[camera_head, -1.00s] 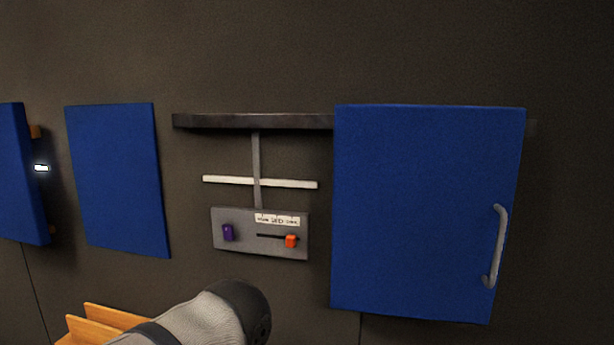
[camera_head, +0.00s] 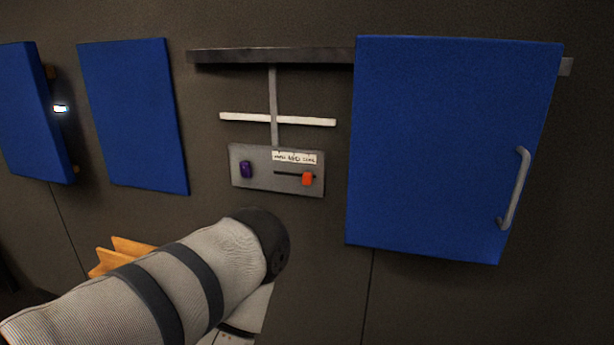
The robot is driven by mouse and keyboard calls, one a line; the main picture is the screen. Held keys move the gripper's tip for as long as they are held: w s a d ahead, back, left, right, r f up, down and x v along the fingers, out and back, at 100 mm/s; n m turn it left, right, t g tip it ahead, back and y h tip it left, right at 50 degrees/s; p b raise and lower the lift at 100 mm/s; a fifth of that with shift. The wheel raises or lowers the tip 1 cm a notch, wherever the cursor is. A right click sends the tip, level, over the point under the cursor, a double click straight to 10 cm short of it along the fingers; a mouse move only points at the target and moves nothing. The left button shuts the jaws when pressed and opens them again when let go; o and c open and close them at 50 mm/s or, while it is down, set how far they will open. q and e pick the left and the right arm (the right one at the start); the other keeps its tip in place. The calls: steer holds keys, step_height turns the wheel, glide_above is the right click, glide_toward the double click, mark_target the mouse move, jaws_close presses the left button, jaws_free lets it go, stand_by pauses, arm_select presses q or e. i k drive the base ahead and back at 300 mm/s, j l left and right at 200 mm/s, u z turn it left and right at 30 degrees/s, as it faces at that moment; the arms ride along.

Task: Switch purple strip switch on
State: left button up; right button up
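The purple switch (camera_head: 246,169) is a small knob on the left part of a grey panel (camera_head: 262,185) on the dark wall. An orange slider knob (camera_head: 307,179) sits at the right end of a dark slot on the same panel. A white label (camera_head: 294,157) with dark writing is above the slot. My arm comes in from the lower left, with its dark joint just below the panel and apart from it. Neither gripper shows in the view.
A white strip (camera_head: 300,122) is lit above the panel, under a dark rail (camera_head: 270,56). A blue cabinet door (camera_head: 450,150) with a grey handle (camera_head: 515,188) stands right. Blue panels (camera_head: 135,115) are at left. Orange-brown boards (camera_head: 122,250) show behind my arm.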

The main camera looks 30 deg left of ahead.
mark_target(244, 168)
steer(key=u, duration=1.3)
